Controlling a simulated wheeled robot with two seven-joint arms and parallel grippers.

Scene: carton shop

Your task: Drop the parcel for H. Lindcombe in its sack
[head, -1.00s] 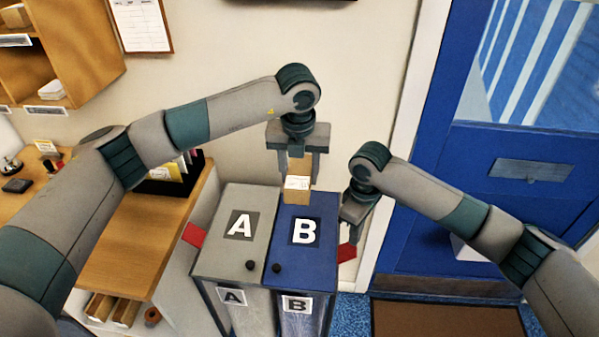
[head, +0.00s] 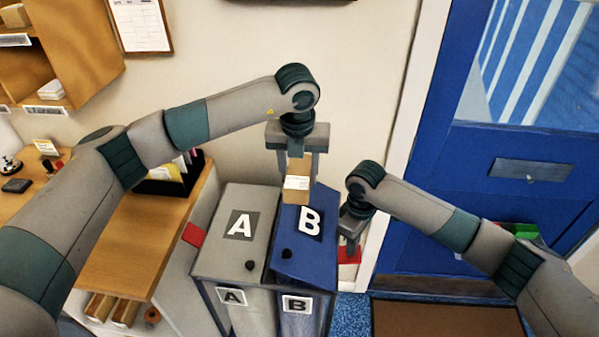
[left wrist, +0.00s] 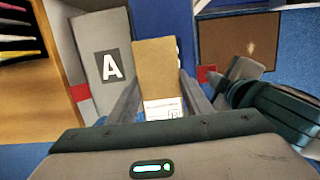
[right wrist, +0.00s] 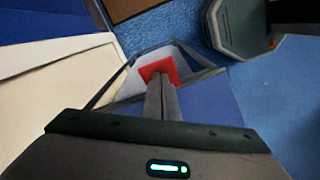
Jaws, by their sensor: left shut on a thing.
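A brown cardboard parcel (head: 298,168) with a white label hangs in my left gripper (head: 297,172), above the back of the blue lid marked B (head: 304,262). It also shows between the fingers in the left wrist view (left wrist: 157,70). Its label text is too small to read. Beside B is the flat grey lid marked A (head: 236,236).
A second red tab (head: 193,234) sticks out left of A. A wooden counter (head: 130,250) stands at the left, with a folder holder (head: 170,178) on it. A blue door (head: 530,200) and brown mat (head: 440,318) are at the right.

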